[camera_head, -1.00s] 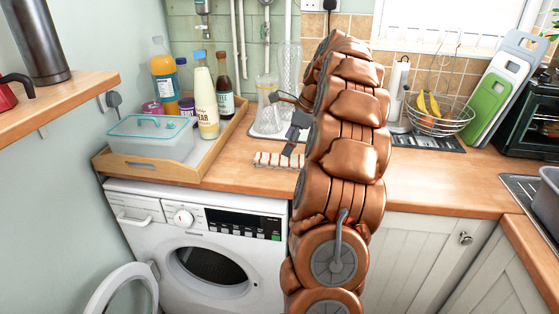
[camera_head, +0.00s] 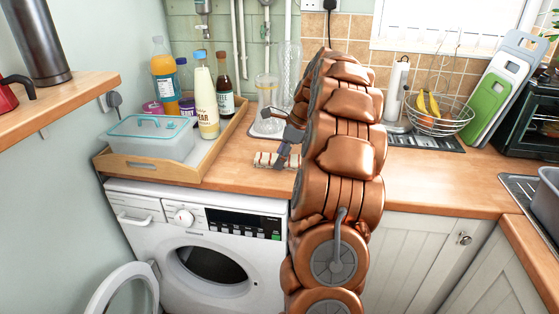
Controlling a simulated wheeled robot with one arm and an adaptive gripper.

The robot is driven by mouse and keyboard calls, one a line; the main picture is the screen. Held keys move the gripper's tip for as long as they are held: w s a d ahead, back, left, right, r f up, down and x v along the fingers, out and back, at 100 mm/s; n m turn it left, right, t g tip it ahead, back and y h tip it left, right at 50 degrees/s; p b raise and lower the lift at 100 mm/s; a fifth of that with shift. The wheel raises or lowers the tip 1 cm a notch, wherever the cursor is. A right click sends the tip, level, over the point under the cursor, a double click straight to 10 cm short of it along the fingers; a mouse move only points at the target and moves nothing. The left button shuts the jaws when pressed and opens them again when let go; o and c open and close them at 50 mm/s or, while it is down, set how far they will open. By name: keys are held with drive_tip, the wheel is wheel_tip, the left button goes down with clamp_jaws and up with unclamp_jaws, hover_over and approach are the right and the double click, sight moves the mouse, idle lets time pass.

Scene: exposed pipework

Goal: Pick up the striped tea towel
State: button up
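The striped tea towel (camera_head: 264,159) is a small, pale, folded cloth with reddish stripes. It lies on the wooden counter above the washing machine, to the right of the wooden tray. My gripper (camera_head: 281,160) is at the right part of the towel, with its dark fingertips overlapping it in the picture. My arm hides part of the counter on the right. The fingers are too small in the picture to show a gap, and I cannot tell whether they touch the cloth.
The wooden tray (camera_head: 222,150) with bottles and a lidded plastic box (camera_head: 152,139) stands on the left. A glass jug (camera_head: 267,100) stands behind the towel. A wire fruit basket (camera_head: 438,119) is to the right. The washing machine door (camera_head: 124,292) hangs open below.

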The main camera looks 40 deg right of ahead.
drive_tip(key=c, duration=0.8)
